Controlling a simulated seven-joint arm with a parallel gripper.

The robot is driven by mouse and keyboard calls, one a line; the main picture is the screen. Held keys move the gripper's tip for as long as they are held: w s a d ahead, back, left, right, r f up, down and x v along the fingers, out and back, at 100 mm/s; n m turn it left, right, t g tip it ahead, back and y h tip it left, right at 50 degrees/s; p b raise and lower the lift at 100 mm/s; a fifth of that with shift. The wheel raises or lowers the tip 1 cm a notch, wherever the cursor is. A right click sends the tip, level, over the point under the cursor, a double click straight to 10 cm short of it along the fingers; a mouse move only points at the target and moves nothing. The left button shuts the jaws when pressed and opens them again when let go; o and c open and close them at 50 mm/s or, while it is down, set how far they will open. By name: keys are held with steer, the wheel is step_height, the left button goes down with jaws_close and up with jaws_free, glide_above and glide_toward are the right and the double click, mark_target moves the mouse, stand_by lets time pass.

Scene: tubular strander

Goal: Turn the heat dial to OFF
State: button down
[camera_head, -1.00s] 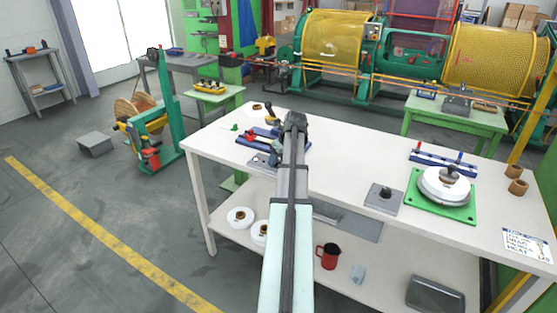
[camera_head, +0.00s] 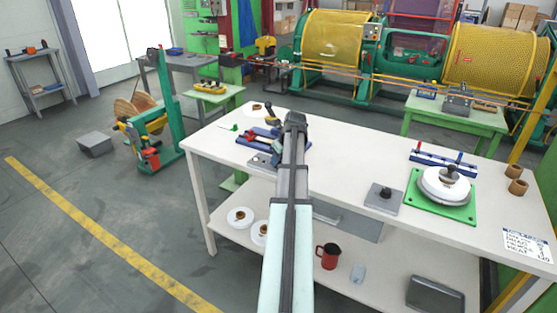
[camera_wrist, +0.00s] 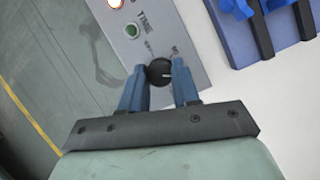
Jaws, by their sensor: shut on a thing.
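In the head view my arm hides the dial and my fingertips; a grey edge of the panel (camera_head: 260,161) shows left of the arm on the white bench.
A blue fixture (camera_wrist: 245,35) with dark bars lies close to the right. The white bench top (camera_head: 345,150) is bare right of my arm, up to a grey plate (camera_head: 383,198).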

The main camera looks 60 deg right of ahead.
steer(key=n+y, duration=0.1)
steer(key=n, duration=0.1)
steer(key=n+y, duration=0.1)
steer(key=n, duration=0.1)
steer(key=shift+d+n, duration=0.2)
steer(key=shift+n, duration=0.1)
steer(key=n+y, duration=0.1)
steer(key=n, duration=0.1)
steer(key=n+y, duration=0.1)
steer(key=n, duration=0.2)
steer(key=shift+w+g, duration=0.15)
steer(key=shift+g, duration=0.25)
steer(key=n, duration=0.3)
steer(key=n+g+y, duration=0.1)
steer(key=n, duration=0.1)
steer(key=shift+w+d+n+g, duration=0.1)
steer(key=shift+n+g, duration=0.2)
steer(key=shift+n, duration=0.1)
steer(key=shift+n+g+y, duration=0.4)
steer(key=shift+n+g, duration=0.4)
steer(key=shift+n, duration=1.1)
steer(key=c, duration=0.8)
jaws_free()
steer(key=shift+c, duration=0.2)
